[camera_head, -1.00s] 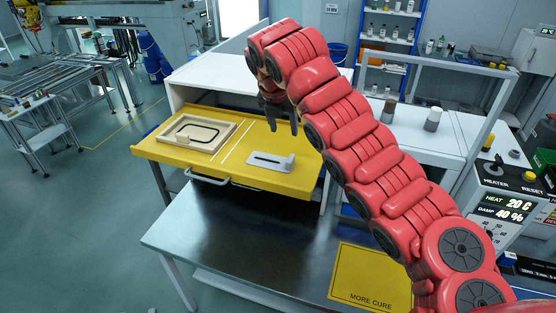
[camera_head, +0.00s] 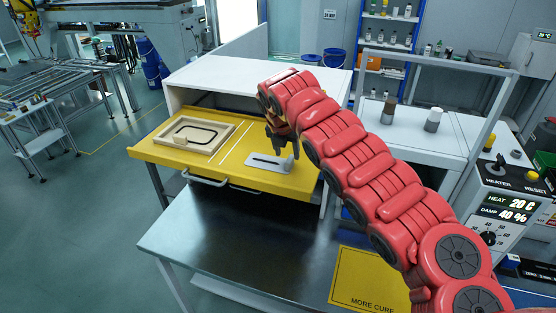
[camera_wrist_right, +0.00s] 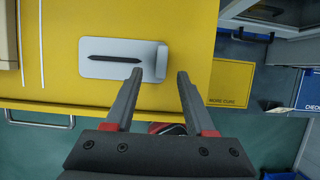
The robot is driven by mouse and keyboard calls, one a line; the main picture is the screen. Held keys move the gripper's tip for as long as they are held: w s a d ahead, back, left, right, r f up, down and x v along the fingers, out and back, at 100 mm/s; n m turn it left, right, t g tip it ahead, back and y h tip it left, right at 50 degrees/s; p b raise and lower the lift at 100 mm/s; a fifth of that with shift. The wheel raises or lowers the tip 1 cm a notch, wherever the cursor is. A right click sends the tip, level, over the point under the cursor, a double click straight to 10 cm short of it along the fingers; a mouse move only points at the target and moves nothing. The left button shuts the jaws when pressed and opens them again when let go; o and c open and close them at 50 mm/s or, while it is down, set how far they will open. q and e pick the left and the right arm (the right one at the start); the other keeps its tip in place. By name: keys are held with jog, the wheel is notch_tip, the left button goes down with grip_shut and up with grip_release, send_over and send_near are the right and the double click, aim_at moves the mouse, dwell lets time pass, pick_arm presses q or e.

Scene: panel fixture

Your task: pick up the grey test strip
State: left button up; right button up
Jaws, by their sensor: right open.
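A dark grey strip (camera_wrist_right: 110,60) lies lengthwise on a pale grey plate (camera_wrist_right: 100,73) with a raised end block on its right. In the head view the strip (camera_head: 268,160) shows as a dark line on the plate (camera_head: 258,166), which rests on the yellow drawer. My right gripper (camera_head: 282,149) is open and empty, above the plate's raised end. In the right wrist view its fingertips (camera_wrist_right: 160,73) are apart and appear near the block, to the right of the strip. My left gripper is out of view.
A wooden tray (camera_head: 232,128) with a black loop lies on the yellow drawer (camera_head: 150,151), left of thin pale strips (camera_head: 236,143). A yellow "MORE CURE" mat (camera_head: 365,275) lies on the metal table (camera_head: 240,240). A heater box (camera_head: 505,205) stands at right.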

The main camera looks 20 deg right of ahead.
aim_at(290, 159)
jog(key=p+x, duration=0.2)
jog(key=shift+w+d+f, duration=0.15)
jog(key=shift+w+d, duration=0.15)
jog(key=shift+d+f, duration=0.1)
jog(key=shift+f, duration=0.3)
jog(key=shift+w+f, duration=0.25)
jog(key=shift+f, duration=0.05)
grip_shut()
